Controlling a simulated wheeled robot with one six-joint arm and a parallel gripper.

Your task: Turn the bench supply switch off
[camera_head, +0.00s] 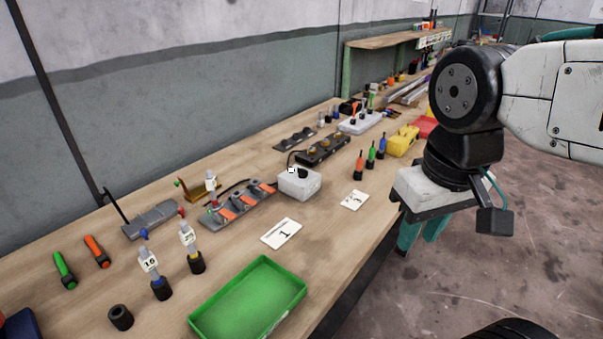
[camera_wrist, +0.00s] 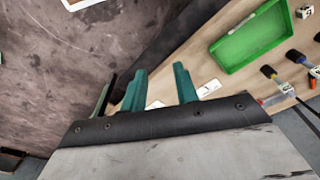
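A small light-grey box (camera_head: 300,186) with a black part on top stands mid-bench in the head view. It looks like the bench supply, but the switch position is too small to tell. A dark cable runs behind it. My gripper (camera_head: 421,236) hangs off the bench's right edge, right of the box and apart from it. Its teal fingers are spread and empty; they also show apart in the wrist view (camera_wrist: 160,90). The box is not recognisable in the wrist view.
The wooden bench (camera_head: 330,235) holds a green tray (camera_head: 250,300), a card marked 1 (camera_head: 282,233), another card (camera_head: 354,200), a grey fixture with orange parts (camera_head: 235,205), upright coloured tools (camera_head: 370,155) and a yellow block (camera_head: 402,141). Open floor (camera_head: 500,270) lies right.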

